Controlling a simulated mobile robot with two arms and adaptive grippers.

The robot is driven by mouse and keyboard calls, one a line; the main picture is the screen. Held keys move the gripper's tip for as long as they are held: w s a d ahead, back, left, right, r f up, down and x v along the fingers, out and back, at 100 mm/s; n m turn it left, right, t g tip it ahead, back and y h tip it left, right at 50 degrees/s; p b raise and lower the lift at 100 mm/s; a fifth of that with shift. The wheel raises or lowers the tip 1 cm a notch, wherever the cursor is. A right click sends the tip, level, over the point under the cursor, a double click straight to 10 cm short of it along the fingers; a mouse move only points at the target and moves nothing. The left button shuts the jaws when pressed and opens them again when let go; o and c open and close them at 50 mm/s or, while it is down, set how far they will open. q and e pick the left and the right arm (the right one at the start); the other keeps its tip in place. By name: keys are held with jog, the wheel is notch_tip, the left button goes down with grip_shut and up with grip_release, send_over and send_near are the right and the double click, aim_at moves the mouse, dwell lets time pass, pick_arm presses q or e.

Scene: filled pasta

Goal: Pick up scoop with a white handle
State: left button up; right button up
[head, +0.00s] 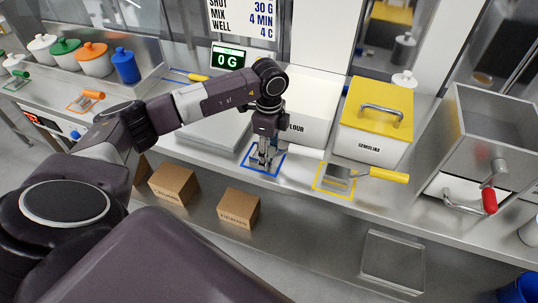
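My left gripper (262,160) points down over a blue square outline (277,172) on the steel counter, in front of the white flour bin (312,98). The gripper covers most of what lies inside this outline, and its fingers are too small and crowded to tell open from shut. A metal scoop with a yellow handle (388,175) lies on a yellow outline to the right. My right gripper is not in view.
A bin with a yellow lid (380,101) stands behind the yellow-handled scoop. A steel machine with a red-knobbed crank (489,200) stands at right. A scale display (231,57) reads 0 G. Cardboard boxes (239,208) sit below the counter's front edge.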

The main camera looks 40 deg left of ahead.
pick_arm(q)
jog(key=c, duration=0.7)
jog(key=shift+r, duration=0.1)
notch_tip(320, 180, up, 20)
jog(key=shift+b, duration=1.2)
